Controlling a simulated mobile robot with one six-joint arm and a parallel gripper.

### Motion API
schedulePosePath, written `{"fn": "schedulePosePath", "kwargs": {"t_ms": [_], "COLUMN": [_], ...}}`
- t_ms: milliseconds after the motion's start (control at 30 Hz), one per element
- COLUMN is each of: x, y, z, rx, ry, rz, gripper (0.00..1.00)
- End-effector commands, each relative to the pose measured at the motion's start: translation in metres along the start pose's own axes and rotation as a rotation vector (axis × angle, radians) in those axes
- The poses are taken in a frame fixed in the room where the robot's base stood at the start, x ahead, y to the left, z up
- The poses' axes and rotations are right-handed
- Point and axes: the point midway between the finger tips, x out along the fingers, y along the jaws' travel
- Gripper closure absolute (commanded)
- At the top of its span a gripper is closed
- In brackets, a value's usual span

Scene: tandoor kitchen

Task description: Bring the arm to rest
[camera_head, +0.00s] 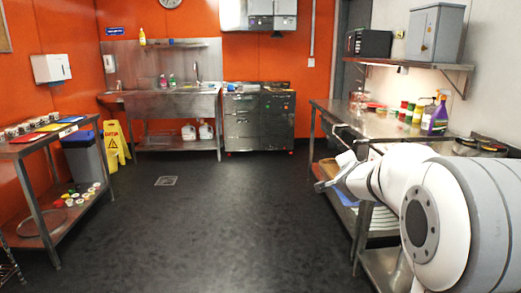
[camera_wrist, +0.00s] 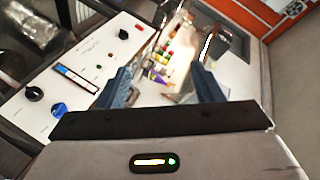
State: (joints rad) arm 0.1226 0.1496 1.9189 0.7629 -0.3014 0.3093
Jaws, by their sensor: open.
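My gripper (camera_head: 326,178) is at the end of my white arm, at the right of the head view, in front of the right-hand steel counter (camera_head: 345,113). It is held out to the left over the counter's near-left edge. In the wrist view my gripper (camera_wrist: 163,82) has its two dark blue-grey fingers spread apart. Nothing is held between them. Part of the counter and its lower shelf is hidden behind my arm.
Coloured jars and a purple bottle (camera_head: 435,118) stand on the right counter, below a wall shelf (camera_head: 405,64) with boxes. A steel table (camera_head: 30,147) is at left, a yellow floor sign (camera_head: 115,146) behind it. The dark floor (camera_head: 215,215) in the middle is clear.

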Motion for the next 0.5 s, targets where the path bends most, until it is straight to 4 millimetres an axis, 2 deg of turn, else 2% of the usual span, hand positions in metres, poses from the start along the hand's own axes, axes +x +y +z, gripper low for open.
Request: {"fn": "schedulePosePath", "kwargs": {"t_ms": [33,167,300,400,500], "x": [-0.036,-0.117,-0.215,-0.28,-0.33], "y": [-0.024,-0.027,-0.003,0.026,0.054], "z": [0.006,0.041,0.061,0.062,0.057], "rx": [-0.092,-0.353,-0.645,-0.834,-0.982], "ry": [-0.109,-0.389,-0.669,-0.841,-0.972], "rz": [0.0,0.03,0.093,0.155,0.218], "gripper": [0.39,0.39,0.39,0.39,0.39]}}
